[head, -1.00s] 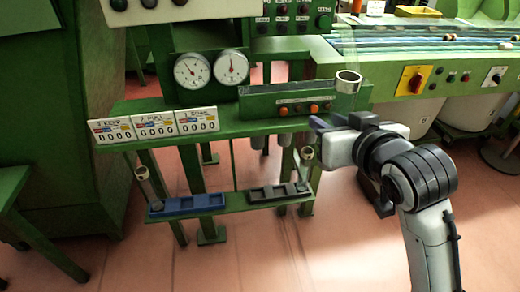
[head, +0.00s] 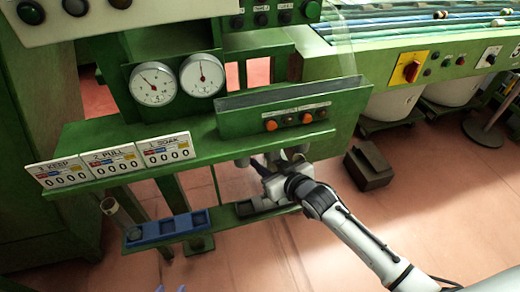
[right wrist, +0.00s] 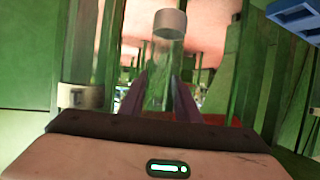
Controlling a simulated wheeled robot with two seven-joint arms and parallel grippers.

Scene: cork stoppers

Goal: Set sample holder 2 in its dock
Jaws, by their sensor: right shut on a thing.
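A clear tube with a grey cap (right wrist: 170,24) stands between my purple fingers in the right wrist view; no number is readable on it. My right gripper (head: 258,166) is shut on this tube, under the front of the green upper shelf and above the lower rail. The held tube is mostly hidden in the head view. Another tube with a metal rim (head: 110,206) leans at the left end of the lower rail. Which fitting is the dock cannot be told.
A blue tray (head: 165,229) and a dark grey tray (head: 250,207) sit on the lower rail. Number cards (head: 115,160) line the shelf's left front. A panel with orange buttons (head: 290,118) stands above my right gripper. A dark block (head: 369,166) stands on the floor.

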